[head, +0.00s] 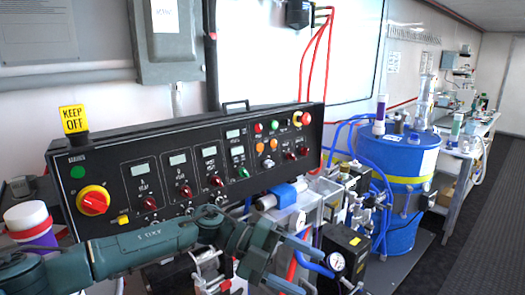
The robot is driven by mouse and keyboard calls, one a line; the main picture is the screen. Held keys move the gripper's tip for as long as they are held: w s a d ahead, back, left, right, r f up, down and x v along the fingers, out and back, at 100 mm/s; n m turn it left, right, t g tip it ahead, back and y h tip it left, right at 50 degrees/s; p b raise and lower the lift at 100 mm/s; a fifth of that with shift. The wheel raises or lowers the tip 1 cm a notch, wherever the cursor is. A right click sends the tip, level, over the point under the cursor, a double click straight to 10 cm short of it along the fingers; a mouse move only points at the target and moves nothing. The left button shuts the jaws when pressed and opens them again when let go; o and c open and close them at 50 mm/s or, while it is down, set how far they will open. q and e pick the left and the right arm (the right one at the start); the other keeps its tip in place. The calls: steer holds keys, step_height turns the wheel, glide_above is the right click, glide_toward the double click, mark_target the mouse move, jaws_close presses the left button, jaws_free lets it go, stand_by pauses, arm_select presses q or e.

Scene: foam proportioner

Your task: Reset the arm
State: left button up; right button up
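My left arm (140,245), dark teal, reaches in from the lower left across the front of the black control panel (130,190). Its gripper (312,274) is at the lower middle, in front of the pump fittings. The two fingers stand apart with a gap between them, and I see nothing held. The arm hides the panel's lower edge and part of the equipment below. My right arm and gripper are not in view.
A black box with a pressure gauge (337,261) stands close to the fingertips. A blue drum (405,232) stands to the right, with hoses and valves before it. A white container (28,216) is at the far left. Dark floor (465,245) at right is clear.

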arm_select(q)
steer(key=s+d+f+n+t+h, duration=0.2)
steer(key=s+d+n+t+h, duration=0.15)
steer(key=n+t+h, duration=0.45)
steer(key=a+f+n+t+y, duration=1.15)
steer(key=f+n, duration=0.25)
steer(key=n, duration=0.5)
steer(key=s+a+f+n+g+y, duration=0.5)
steer(key=s+a+f+n+y, duration=0.1)
steer(key=s+a+f, duration=0.8)
steer(key=shift+f+y, duration=0.5)
steer(key=shift+y, duration=0.35)
steer(key=shift+s+a, duration=0.1)
